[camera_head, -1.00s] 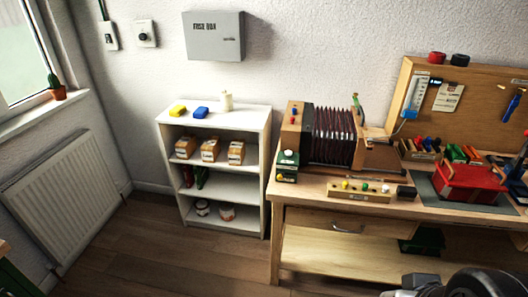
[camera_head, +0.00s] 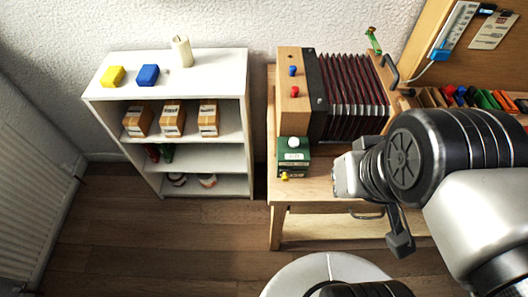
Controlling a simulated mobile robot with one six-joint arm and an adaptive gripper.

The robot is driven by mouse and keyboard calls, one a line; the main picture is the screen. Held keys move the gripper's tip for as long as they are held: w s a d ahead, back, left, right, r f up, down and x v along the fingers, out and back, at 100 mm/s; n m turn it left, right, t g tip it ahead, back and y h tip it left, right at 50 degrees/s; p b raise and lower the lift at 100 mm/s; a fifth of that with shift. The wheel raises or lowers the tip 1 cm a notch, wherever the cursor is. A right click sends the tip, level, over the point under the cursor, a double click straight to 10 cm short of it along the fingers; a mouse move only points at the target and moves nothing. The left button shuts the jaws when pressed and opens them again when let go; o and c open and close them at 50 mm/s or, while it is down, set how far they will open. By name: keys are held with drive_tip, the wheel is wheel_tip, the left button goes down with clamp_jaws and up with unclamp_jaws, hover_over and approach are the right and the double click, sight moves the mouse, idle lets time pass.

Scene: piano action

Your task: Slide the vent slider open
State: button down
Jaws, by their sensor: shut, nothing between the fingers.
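I cannot tell for certain which part is the vent slider. A bellows unit with dark red pleats (camera_head: 350,98) stands on the workbench, with a wooden end board (camera_head: 288,118) at its left. The board carries a blue knob (camera_head: 292,71) and a red knob (camera_head: 295,91). A small green box (camera_head: 294,157) with a white knob (camera_head: 293,142) and a yellow knob (camera_head: 285,177) sits in front of it. My gripper (camera_head: 400,242) shows only partly as a dark finger piece below my wrist, shut and empty, right of the green box. My arm hides the bench behind it.
Coloured items lie at the right. The floor in front is clear.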

drive_tip(key=n+g+h+p, duration=0.1)
drive_tip(key=n+g+p, duration=0.2)
drive_tip(key=n+p, duration=0.8)
hover_over(285, 175)
drive_tip(key=s+a+b, duration=0.3)
drive_tip(key=s, duration=0.1)
wheel_tip(285, 175, down, 3)
drive_tip(key=n, duration=0.3)
drive_tip(key=w+a+f+n+g+h+p, duration=0.1)
drive_tip(key=a+f+n+p, duration=0.1)
drive_tip(key=a+f+n, duration=0.4)
drive_tip(key=shift+f, duration=0.7)
drive_tip(key=shift+a, duration=0.1)
drive_tip(key=d+f+b, duration=0.1)
drive_tip(key=f, duration=0.2)
drive_tip(key=d+f+b, duration=0.2)
drive_tip(key=f, duration=0.2)
drive_tip(key=w+d+f+b, duration=0.1)
drive_tip(key=f+b, duration=0.1)
drive_tip(key=f, duration=0.2)
drive_tip(key=shift+d+f, duration=0.15)
drive_tip(key=shift+d, duration=0.1)
drive_tip(key=shift+w+d+f, duration=0.1)
drive_tip(key=shift+d+f, duration=0.05)
drive_tip(key=shift+d, duration=0.3)
